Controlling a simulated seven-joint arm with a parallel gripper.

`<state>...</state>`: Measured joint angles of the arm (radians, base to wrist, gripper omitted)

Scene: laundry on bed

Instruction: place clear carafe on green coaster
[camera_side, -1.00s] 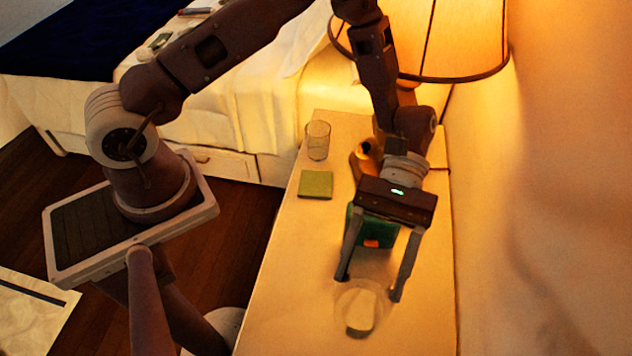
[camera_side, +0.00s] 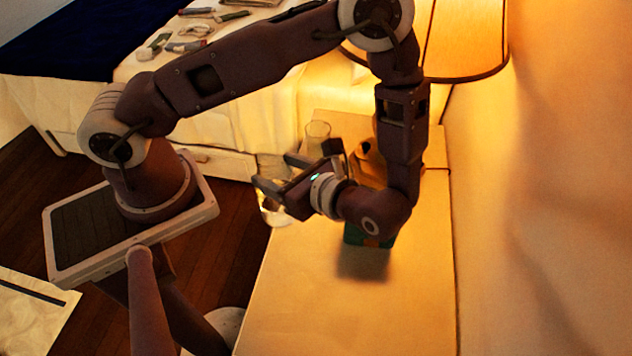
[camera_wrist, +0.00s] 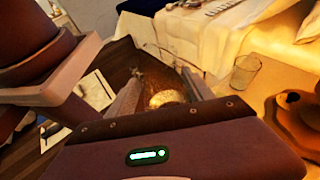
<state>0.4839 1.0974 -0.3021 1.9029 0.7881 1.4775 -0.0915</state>
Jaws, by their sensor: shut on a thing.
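The clear carafe (camera_side: 273,208) is between the fingers of my gripper (camera_side: 273,171), at the left edge of the bedside table top. My gripper is shut on it and reaches to the left. In the wrist view the carafe (camera_wrist: 166,98) shows between the two fingers (camera_wrist: 162,84), with the dark wood floor behind it. Its see-through walls are faint, so its exact tilt is hard to tell.
A clear drinking glass (camera_side: 317,131) stands on the table (camera_side: 300,300) beyond my gripper; it also shows in the wrist view (camera_wrist: 243,74). A lamp (camera_side: 465,40) is behind. The front table area is clear.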

